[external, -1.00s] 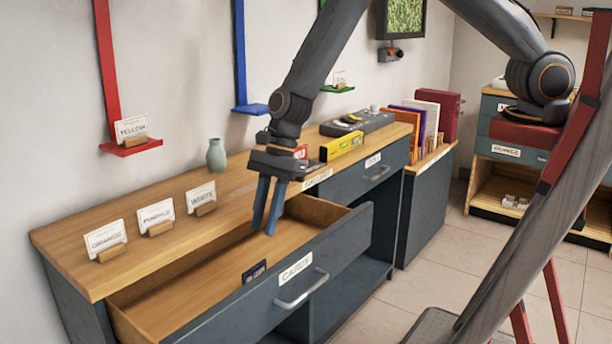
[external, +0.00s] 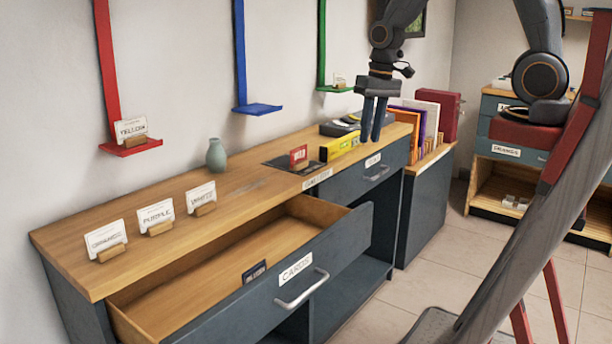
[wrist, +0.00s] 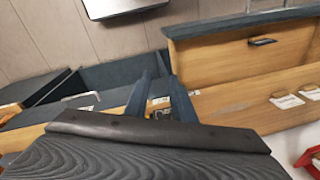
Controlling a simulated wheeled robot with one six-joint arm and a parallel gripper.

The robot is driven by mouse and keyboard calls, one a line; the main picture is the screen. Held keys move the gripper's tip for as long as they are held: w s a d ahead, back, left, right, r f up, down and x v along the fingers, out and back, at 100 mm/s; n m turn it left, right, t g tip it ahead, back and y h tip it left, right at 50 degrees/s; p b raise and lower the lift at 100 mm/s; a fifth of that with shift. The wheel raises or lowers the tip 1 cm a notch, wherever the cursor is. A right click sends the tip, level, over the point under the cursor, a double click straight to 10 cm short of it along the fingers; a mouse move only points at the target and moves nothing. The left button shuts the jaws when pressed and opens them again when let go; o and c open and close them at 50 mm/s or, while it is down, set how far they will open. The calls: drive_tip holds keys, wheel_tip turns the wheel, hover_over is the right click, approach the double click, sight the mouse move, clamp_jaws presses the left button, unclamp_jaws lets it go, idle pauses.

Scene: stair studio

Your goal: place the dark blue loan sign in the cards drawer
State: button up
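The dark blue sign (external: 254,271) stands inside the open cards drawer (external: 325,238), against its front panel near the "CARDS" label. In the wrist view the same sign shows as a small dark piece (wrist: 262,41) in the drawer (wrist: 215,80). My gripper (external: 371,138) is up and to the right of the drawer, above the right part of the counter. Its two fingers are apart with nothing between them, and they also show in the wrist view (wrist: 158,76). The gripper is clear of the sign and the drawer.
White cards in wooden holders, including a purple-labelled one (external: 155,215), line the counter (external: 240,185). A green vase (external: 216,155), a red sign (external: 299,156) on a dark plate and a yellow level (external: 340,147) stand behind. Coloured wall ledges, such as the blue one (external: 257,109), hang above.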

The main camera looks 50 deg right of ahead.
drive_tip(key=s+d+r+n+h, duration=0.1)
drive_tip(key=s+d+n, duration=0.2)
drive_tip(key=s+d, duration=0.3)
drive_tip(key=shift+d+r+n, duration=0.3)
drive_tip(key=shift+d+n, duration=0.1)
drive_tip(key=shift+d, duration=0.45)
